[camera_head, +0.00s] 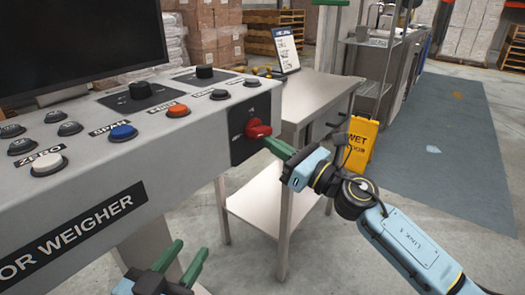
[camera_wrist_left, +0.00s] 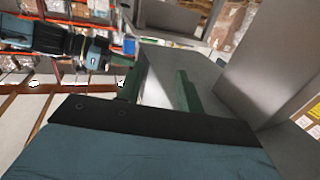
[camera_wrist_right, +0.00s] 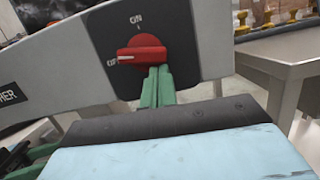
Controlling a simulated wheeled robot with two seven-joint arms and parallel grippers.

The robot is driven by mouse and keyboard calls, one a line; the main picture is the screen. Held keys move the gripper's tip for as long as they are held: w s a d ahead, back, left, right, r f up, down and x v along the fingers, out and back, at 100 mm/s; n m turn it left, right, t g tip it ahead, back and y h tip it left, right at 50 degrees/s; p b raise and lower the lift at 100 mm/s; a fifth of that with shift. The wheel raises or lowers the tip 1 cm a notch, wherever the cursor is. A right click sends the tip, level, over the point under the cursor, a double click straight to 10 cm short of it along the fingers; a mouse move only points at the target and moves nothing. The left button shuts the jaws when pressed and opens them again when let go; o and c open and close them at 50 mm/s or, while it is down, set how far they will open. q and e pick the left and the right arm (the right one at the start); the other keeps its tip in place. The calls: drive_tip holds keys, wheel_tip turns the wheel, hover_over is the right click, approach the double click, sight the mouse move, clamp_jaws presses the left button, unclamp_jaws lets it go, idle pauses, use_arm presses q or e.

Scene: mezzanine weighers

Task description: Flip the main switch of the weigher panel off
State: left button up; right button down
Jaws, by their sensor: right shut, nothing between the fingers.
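The red main switch (camera_head: 257,130) sits on a black plate (camera_head: 238,143) at the right end of the weigher panel (camera_head: 165,150). In the right wrist view the red switch (camera_wrist_right: 142,50) lies about level, its white-marked end at the left beside the OFF label; ON is above it. My right gripper (camera_head: 270,143) is shut and empty, its green fingertips (camera_wrist_right: 157,72) just under the switch's right half; I cannot tell whether they touch it. My left gripper (camera_head: 182,255) is open and empty, low in front of the panel, fingers apart in its wrist view (camera_wrist_left: 158,85).
Coloured buttons, including blue (camera_head: 122,132) and orange (camera_head: 178,110), and black knobs line the panel top under a dark monitor (camera_head: 75,40). A steel table (camera_head: 315,95) stands right behind the panel. A yellow wet-floor sign (camera_head: 360,142) stands beyond my right arm.

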use_arm(q)
drive_tip(key=shift+s+d+r+t+h+b, duration=0.15)
drive_tip(key=shift+r+t, duration=0.3)
drive_tip(key=shift+r, duration=0.3)
drive_tip(key=shift+d+r+t+h+b, duration=0.1)
drive_tip(key=shift+r+t+h+b, duration=0.1)
drive_tip(key=shift+r+t, duration=0.4)
drive_tip(key=shift+s+d+r+t+h+b, duration=0.15)
drive_tip(key=shift+r+t, duration=0.2)
drive_tip(key=shift+r, duration=0.5)
use_arm(e)
drive_tip(key=shift+w+d+r+n, duration=0.1)
drive_tip(key=shift+n, duration=0.5)
use_arm(q)
drive_tip(key=shift+r, duration=0.15)
